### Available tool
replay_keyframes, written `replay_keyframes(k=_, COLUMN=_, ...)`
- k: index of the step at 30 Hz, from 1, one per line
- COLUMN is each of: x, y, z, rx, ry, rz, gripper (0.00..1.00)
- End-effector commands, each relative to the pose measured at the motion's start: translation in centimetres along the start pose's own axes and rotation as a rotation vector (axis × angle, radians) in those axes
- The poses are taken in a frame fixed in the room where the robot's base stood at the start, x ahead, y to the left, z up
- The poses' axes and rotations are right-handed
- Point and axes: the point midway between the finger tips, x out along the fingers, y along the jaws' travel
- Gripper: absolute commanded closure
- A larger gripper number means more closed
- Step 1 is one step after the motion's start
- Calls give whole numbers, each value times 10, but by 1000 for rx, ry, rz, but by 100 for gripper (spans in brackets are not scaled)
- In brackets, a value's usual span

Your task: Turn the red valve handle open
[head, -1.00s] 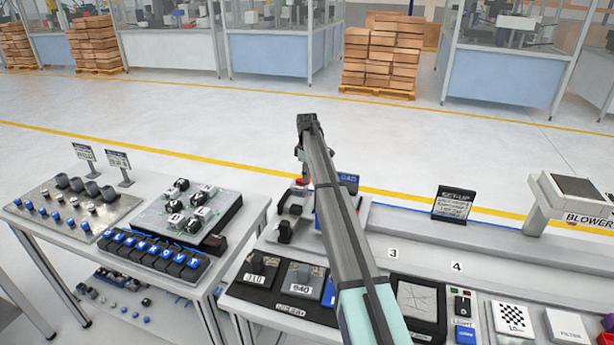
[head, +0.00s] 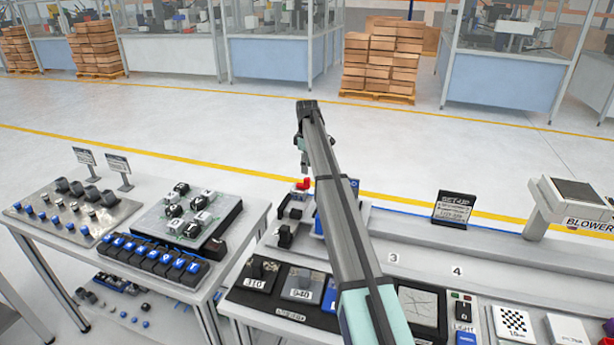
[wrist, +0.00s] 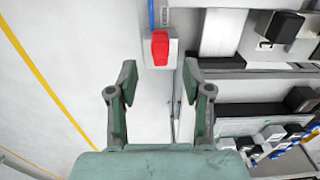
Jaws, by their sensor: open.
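The red valve handle (head: 303,184) shows in the head view just below my gripper, at the back edge of the workstation. In the wrist view the red handle (wrist: 160,47) sits on a small light block (wrist: 152,62), ahead of my fingertips and roughly centred between them. My gripper (wrist: 158,75) is open with nothing between its fingers. In the head view my gripper (head: 302,162) is small and partly hidden by my arm. A gap shows between it and the handle.
A black-and-grey fixture (head: 285,236) stands in front of the handle. Numbered blocks (head: 262,273) lie nearer. A side table (head: 25,222) with knobs and keys stands left. A black SET-UP sign (head: 453,207) stands right. Open floor (head: 230,120) lies behind.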

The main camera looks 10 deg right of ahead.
Motion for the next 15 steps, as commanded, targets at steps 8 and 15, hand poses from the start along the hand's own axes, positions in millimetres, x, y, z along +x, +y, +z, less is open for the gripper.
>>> replay_keyframes(k=8, x=-43, y=1, z=0, rx=-1, ry=0, rz=1, gripper=50)
replay_keyframes(k=15, x=-54, y=0, z=0, rx=-1, ry=0, rz=0, gripper=50)
